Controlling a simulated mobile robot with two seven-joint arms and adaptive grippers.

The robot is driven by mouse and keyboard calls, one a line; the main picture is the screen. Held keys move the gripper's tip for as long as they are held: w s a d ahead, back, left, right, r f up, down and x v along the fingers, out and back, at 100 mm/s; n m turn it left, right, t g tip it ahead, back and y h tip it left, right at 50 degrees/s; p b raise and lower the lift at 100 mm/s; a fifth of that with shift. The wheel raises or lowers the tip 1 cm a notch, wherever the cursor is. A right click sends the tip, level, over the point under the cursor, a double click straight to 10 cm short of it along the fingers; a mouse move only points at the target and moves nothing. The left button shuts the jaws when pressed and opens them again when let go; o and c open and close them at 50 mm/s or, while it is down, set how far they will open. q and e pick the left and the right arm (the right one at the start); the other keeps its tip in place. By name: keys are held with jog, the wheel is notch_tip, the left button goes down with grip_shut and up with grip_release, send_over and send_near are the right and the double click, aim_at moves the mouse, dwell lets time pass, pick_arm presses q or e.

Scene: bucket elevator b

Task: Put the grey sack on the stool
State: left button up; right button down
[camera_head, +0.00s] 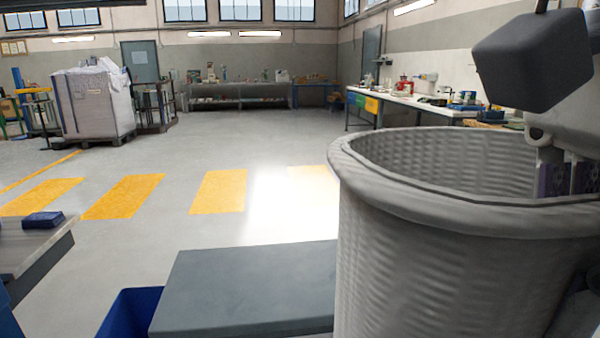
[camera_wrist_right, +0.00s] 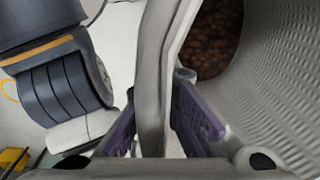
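The grey sack (camera_head: 440,250) is a large, ribbed, open-topped sack with a rolled rim, upright close in front of me at the right of the head view. Its base is out of frame. In the wrist view its inside holds brown lumps (camera_wrist_right: 212,40). My right gripper (camera_head: 568,180) is at the sack's right rim; in the wrist view its purple-padded fingers (camera_wrist_right: 157,125) are closed on either side of the sack wall. A flat dark grey top (camera_head: 245,290), seemingly the stool, is left of the sack, bare; its legs are hidden. My left gripper is not in view.
A blue bin (camera_head: 125,312) is beside the grey top's left side. A table corner (camera_head: 35,245) with a dark blue folded item (camera_head: 43,220) is at the left edge. A bulk bag (camera_head: 95,105) and workbenches (camera_head: 405,103) stand farther back. The floor between is open.

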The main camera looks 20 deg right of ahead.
jog(key=w+f+n, duration=0.3)
jog(key=f, duration=0.2)
jog(key=w+a+f+n, duration=0.1)
jog(key=w+f+n, duration=0.2)
jog(key=f+n, duration=0.1)
jog(key=w+f+n, duration=0.4)
jog(key=f, duration=0.2)
jog(key=shift+a+f, duration=0.25)
jog(key=shift+a, duration=0.05)
jog(key=w+a+f+n, duration=0.1)
jog(key=w+f+n, duration=0.7)
jog(key=f, duration=0.4)
jog(key=shift+w+a+f+n, duration=0.3)
jog(key=shift+f+n, duration=0.05)
jog(key=shift+n, duration=0.55)
jog(key=shift+d+r, duration=0.1)
